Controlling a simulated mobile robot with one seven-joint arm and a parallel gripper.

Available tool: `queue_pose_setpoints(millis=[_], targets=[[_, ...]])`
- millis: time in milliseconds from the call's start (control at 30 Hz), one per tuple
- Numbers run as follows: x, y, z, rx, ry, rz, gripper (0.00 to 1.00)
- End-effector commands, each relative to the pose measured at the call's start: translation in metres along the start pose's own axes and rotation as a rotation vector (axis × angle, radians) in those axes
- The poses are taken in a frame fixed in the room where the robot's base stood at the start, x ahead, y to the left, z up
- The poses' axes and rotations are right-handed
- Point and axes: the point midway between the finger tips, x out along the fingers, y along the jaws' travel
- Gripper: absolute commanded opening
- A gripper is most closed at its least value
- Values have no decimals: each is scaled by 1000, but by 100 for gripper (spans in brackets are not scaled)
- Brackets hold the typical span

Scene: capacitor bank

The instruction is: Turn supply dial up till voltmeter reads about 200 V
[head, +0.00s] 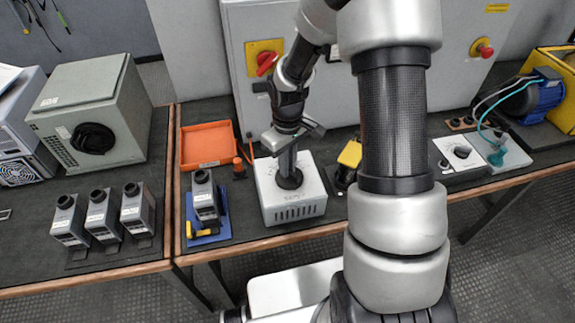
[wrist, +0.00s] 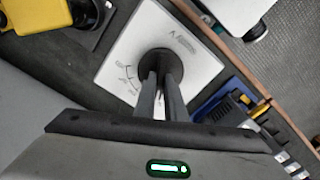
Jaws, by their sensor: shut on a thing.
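The supply is a white box (head: 293,203) with vent slots on its front, on the middle bench. Its black round dial (head: 290,182) is on top. My gripper (head: 288,172) points down from above, its fingers shut on the dial. In the wrist view both fingers (wrist: 161,80) reach the dial (wrist: 154,58), beside a printed scale on the white top (wrist: 140,30). Fingers and wrist body hide part of the dial, and its setting is unclear. A yellow-and-black device (head: 349,154), possibly the voltmeter, stands right of the supply, partly behind my arm; no reading is legible.
A grey capacitor-like block (head: 205,195) stands on a blue fixture (head: 220,228) left of the supply. An orange tray (head: 208,146) lies behind it. Several similar blocks are on the left bench. A cabinet (head: 248,25) with a red switch (head: 266,61) stands behind.

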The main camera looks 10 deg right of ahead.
Motion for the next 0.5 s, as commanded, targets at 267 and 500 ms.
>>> queue_pose_setpoints(millis=[267,500], targets=[[-1,0,0,-1,0,1,29],[0,0,0,-1,0,0,29]])
